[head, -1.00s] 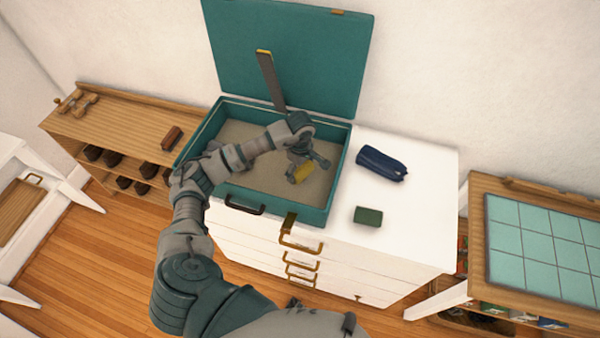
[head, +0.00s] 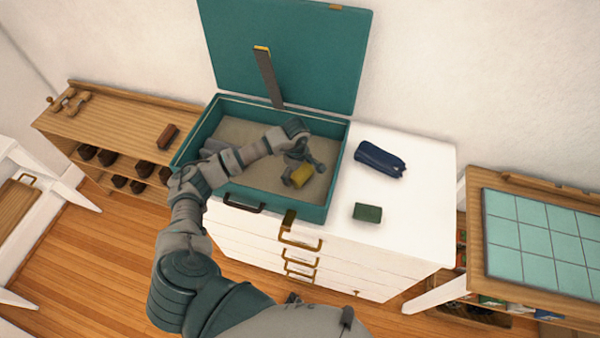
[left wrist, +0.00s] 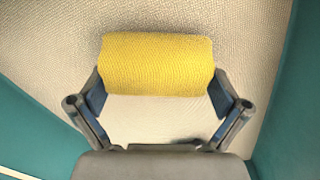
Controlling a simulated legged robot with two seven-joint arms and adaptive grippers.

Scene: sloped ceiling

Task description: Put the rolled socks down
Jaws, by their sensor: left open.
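The rolled socks (head: 302,175) are a yellow roll on the beige floor of the open teal suitcase (head: 316,212). They also show in the left wrist view (left wrist: 156,64), lying across the space between my fingertips. My left gripper (head: 297,172) is inside the suitcase, low over its floor, with its jaws open around the ends of the roll. In the left wrist view the left gripper (left wrist: 156,92) has one finger at each end of the socks. Whether the fingers still touch the roll, I cannot tell. My right gripper is not in view.
The suitcase lid stands open behind, with a dark strap (head: 268,78) in front of it. A wooden shelf (head: 120,117) stands left.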

